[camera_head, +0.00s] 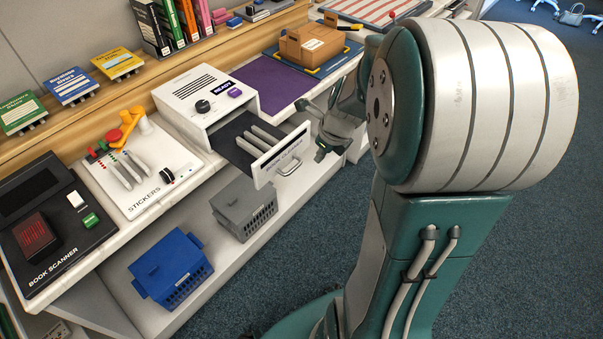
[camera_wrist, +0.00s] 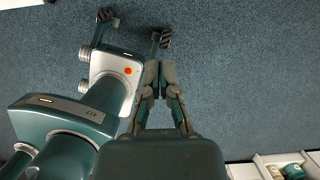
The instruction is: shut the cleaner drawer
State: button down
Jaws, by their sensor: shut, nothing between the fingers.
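The cleaner drawer (camera_head: 283,153) has a white front with a metal handle and stands pulled out of a white box (camera_head: 207,97) on the counter. Its dark tray holds light grey bars. My gripper (camera_head: 322,154) is just to the right of the drawer front in the head view, close to its edge; I cannot tell whether they touch. In the wrist view my gripper (camera_wrist: 158,66) has its fingertips together, with nothing between them, over blue carpet. The drawer does not show in the wrist view.
A book scanner (camera_head: 45,226) and a stickers panel (camera_head: 140,170) lie left on the counter. A purple mat (camera_head: 270,85) and a cardboard box (camera_head: 312,46) lie beyond the drawer. Grey (camera_head: 243,208) and blue (camera_head: 172,270) crates sit on the lower shelf. The carpet at right is mostly open.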

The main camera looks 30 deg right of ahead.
jog(key=w+a+f, duration=0.1)
jog(key=w+f, duration=0.5)
jog(key=f, duration=0.4)
jog(key=shift+w+f, duration=0.25)
jog(key=shift+w, duration=0.05)
jog(key=shift+a, duration=0.25)
